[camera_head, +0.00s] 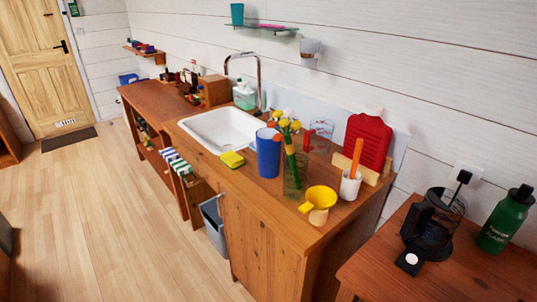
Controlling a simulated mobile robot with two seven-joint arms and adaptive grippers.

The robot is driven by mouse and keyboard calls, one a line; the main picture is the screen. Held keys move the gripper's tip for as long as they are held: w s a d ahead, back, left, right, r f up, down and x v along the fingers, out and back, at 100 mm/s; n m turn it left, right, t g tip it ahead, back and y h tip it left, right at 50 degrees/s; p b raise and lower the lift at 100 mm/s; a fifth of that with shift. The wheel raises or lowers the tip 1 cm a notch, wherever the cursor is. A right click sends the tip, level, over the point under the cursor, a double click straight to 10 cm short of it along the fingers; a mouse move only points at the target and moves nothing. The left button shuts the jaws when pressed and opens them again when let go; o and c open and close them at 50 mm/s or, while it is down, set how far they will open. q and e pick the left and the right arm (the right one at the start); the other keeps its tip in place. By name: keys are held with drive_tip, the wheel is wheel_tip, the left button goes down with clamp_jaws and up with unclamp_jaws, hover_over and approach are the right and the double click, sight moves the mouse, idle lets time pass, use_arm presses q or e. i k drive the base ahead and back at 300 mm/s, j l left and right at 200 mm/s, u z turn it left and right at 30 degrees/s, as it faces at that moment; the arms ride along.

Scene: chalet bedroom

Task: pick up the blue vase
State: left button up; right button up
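A tall blue vessel (268,156), which looks like the blue vase, stands upright on the wooden counter (252,200), right of the sink. A clear glass (295,178) with green-stemmed yellow flowers stands close to its right and front. I cannot tell whether the two touch. A smaller teal cup (237,14) stands on the wall shelf. Neither of my grippers is in view.
A white sink (218,130) with a tall tap and a yellow sponge (232,159) lie left of the vessel. A yellow funnel (320,198), a white utensil cup (350,186) and a red board (368,143) stand right. Open floor (110,220) lies left of the counter.

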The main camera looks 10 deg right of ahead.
sight(268, 151)
drive_tip(key=i+j+z, duration=0.1)
drive_tip(key=i+j, duration=0.15)
drive_tip(key=j, duration=0.15)
drive_tip(key=i+j, duration=0.25)
drive_tip(key=j, duration=0.15)
drive_tip(key=i+j+z, duration=0.15)
drive_tip(key=j, duration=0.3)
drive_tip(key=i+l, duration=0.05)
drive_tip(key=i, duration=0.05)
